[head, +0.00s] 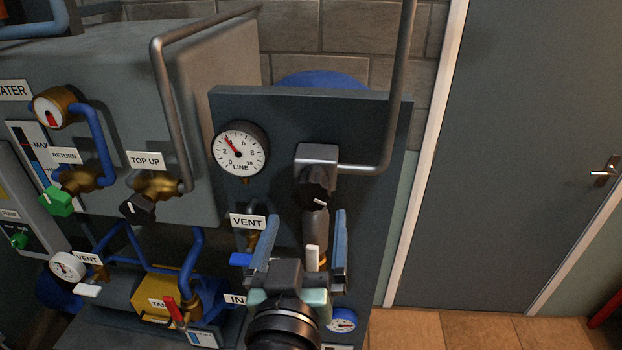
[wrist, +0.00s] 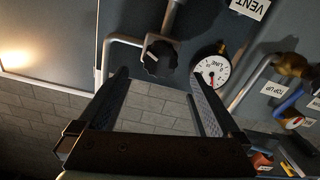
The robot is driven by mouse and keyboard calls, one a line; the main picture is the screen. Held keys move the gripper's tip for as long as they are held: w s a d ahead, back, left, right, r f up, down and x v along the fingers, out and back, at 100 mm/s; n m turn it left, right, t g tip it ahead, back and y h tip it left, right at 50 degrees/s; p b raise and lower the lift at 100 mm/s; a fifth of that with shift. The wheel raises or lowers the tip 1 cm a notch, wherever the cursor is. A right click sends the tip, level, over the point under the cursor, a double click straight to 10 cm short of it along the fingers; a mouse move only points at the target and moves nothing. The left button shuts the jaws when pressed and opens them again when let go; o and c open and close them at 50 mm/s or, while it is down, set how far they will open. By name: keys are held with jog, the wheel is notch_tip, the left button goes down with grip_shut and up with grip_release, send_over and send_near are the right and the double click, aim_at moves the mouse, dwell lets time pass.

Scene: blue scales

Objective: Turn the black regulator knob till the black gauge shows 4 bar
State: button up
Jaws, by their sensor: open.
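The black regulator knob (head: 314,195), with a white pointer mark, sits below a grey metal block on the dark panel. In the wrist view the knob (wrist: 160,58) lies just beyond and between the fingertips. My gripper (head: 306,217) is open and empty, its fingers spread to either side below the knob in the head view. I see no contact with the knob. The black-rimmed LINE gauge (head: 239,149) is upper left of the knob. Its red needle points upper left, between 2 and 6, about where 4 belongs; the exact reading is hard to tell.
A grey pipe (head: 388,120) runs up from the block on the right. A VENT label (head: 248,222) and blue lever (head: 241,259) are left of my gripper. A small blue gauge (head: 341,320) is low right. A green knob (head: 57,201) and TOP UP valve (head: 138,208) are farther left.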

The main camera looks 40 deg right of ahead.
aim_at(310, 197)
jog(key=p+x, duration=0.2)
jog(key=x, duration=0.5)
jog(key=shift+w+d+p, duration=0.25)
jog(key=shift+p, duration=0.05)
jog(key=c, duration=1.3)
jog(key=shift+f+m+b, duration=0.15)
jog(key=shift+m+b, duration=0.35)
jog(key=shift+b, duration=0.6)
jog(key=shift+c, duration=0.2)
jog(key=o, duration=1.3)
jog(key=shift+o, duration=0.2)
jog(key=shift+a, duration=0.1)
